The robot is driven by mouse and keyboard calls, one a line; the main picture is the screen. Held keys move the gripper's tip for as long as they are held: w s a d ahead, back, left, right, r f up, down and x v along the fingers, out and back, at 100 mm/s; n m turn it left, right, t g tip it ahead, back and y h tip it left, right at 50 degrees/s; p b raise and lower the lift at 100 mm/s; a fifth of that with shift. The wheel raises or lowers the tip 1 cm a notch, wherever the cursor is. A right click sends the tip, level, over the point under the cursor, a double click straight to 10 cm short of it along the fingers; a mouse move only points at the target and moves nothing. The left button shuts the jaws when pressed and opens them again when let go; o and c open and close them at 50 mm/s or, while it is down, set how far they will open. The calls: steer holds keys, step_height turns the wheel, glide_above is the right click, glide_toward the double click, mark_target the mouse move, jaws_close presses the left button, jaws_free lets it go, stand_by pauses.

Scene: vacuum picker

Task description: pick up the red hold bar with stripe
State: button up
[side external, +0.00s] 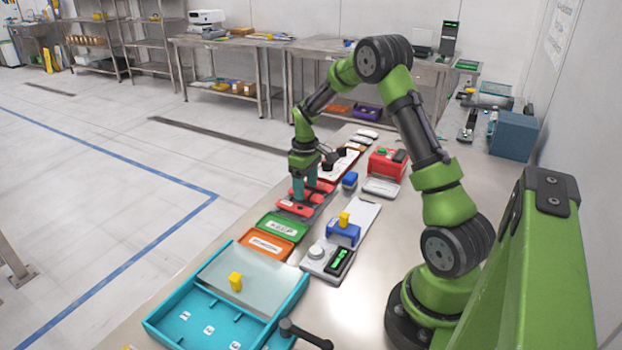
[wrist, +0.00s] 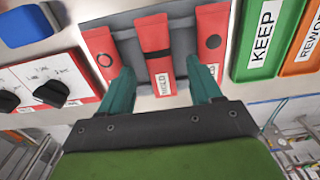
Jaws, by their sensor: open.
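Three red bars lie side by side on a grey tray (wrist: 127,25). The middle one, the red hold bar with stripe (wrist: 154,35), has a black band across it and a white HOLD label at its near end. The left bar (wrist: 99,48) bears a ring mark, the right bar (wrist: 211,30) a dark dot. My gripper (wrist: 160,68) is open, its teal fingers on either side of the striped bar's near end, with nothing clearly gripped. In the side view my gripper (side external: 304,188) is low over the bars and partly hides them; contact cannot be told.
Green KEEP (wrist: 262,38) and orange REWORK (wrist: 303,45) trays lie right of the bars in the wrist view. A panel with black knobs (wrist: 45,82) and a blue block (wrist: 27,24) are at left. A blue tray (side external: 180,312) stands nearer the side camera.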

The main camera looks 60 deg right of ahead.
steer(key=shift+f, duration=0.75)
steer(key=c, duration=1.1)
steer(key=shift+r, duration=0.2)
